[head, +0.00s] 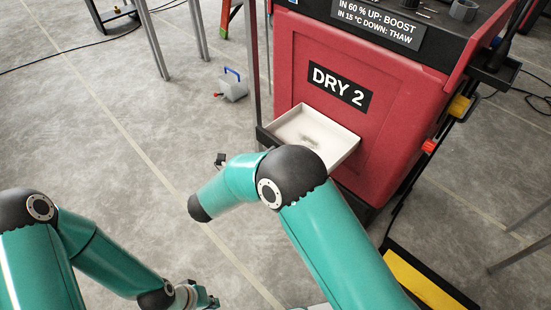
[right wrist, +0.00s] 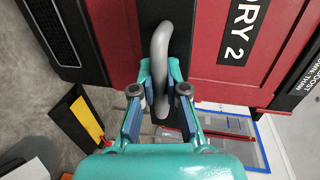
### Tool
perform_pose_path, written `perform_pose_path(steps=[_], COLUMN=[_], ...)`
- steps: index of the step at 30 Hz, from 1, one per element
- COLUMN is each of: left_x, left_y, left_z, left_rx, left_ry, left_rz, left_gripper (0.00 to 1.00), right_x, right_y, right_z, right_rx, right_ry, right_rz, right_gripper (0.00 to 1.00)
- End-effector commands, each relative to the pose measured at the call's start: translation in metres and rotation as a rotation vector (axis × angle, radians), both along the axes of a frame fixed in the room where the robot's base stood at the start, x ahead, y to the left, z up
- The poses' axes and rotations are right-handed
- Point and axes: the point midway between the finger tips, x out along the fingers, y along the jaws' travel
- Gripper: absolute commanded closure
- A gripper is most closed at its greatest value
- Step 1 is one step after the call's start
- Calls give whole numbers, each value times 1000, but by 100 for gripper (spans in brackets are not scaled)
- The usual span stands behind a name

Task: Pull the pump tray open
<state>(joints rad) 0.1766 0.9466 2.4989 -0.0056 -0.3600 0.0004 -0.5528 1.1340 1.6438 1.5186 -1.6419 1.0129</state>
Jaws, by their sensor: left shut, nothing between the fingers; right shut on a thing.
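The red machine marked DRY 2 (head: 312,55) stands at the upper right of the head view. A pale shallow tray (head: 345,131) with a dark front edge sticks out low from its front, with a greyish patch inside. My right arm hides part of the tray's near side. In the right wrist view, my right gripper (right wrist: 160,98) is shut on a curved grey handle (right wrist: 161,48), which sits on a dark panel (right wrist: 184,30). My right fingers are hidden in the head view. My left gripper (head: 203,297) is shut and empty, low in the head view, away from the tray.
A grey container with a blue handle (head: 234,90) lies on the floor left of the machine. Metal legs (head: 153,42) and a thin upright post stand nearby. A yellow and black floor piece (head: 420,282) lies at the lower right. The floor at left is mostly clear.

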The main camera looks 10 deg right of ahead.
Motion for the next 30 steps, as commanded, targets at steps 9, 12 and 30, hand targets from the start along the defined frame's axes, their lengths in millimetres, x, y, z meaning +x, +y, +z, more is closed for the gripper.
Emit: perform_pose_path(steps=[9,12,30], left_x=[0,0,0], left_y=[0,0,0], left_z=[0,0,1], left_rx=[0,0,0], left_ry=[0,0,0], left_rz=[0,0,0], left_gripper=[100,100,100], right_x=[-2,-2,-1], right_y=[-3,-2,-2], right_z=[-4,-3,47], right_rx=[0,1,2], right_ry=[11,9,-3], right_rz=[-10,-9,-10], right_gripper=[66,61,61])
